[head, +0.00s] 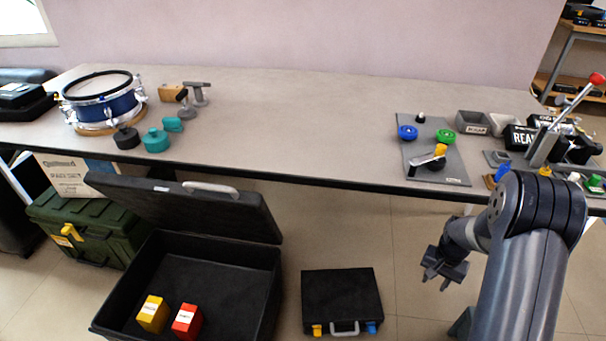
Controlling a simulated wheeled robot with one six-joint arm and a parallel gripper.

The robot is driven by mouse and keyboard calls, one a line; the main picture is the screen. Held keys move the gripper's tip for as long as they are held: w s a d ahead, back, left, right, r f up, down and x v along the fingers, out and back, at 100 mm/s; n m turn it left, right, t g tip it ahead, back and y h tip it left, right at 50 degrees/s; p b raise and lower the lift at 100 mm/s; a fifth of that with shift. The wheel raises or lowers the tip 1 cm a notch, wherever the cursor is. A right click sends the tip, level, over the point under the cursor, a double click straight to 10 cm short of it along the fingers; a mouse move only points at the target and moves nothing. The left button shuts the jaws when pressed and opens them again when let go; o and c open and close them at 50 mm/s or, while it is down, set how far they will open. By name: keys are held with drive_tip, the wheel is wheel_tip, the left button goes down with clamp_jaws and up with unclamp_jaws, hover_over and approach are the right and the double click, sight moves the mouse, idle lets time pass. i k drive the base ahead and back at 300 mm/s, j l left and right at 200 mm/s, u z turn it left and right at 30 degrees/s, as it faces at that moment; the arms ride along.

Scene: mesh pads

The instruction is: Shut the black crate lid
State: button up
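The black crate (258,290) stands open on the floor at the lower left, in front of the table. Its lid (225,208) is raised and tilted up along the crate's back side, with a light grey handle (211,188) on its upper edge. A yellow box (153,313) and a red box (187,321) stand inside the crate. My gripper (432,277) is at the lower right, well to the right of the crate and touching nothing that I can see. Its fingers look small and dark, and I cannot tell how far apart they are.
A closed black case (342,296) lies on the floor between the crate and my gripper. A green toolbox (88,232) stands left behind the lid. The table edge (320,180) runs just behind the lid. A drum (103,103) and a grey panel (458,173) are on the table.

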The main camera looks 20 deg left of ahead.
sight(220, 210)
drive_tip(key=u, duration=0.45)
drive_tip(key=i+u, duration=0.1)
drive_tip(key=u, duration=0.75)
drive_tip(key=i+u, duration=0.1)
drive_tip(key=u, duration=0.35)
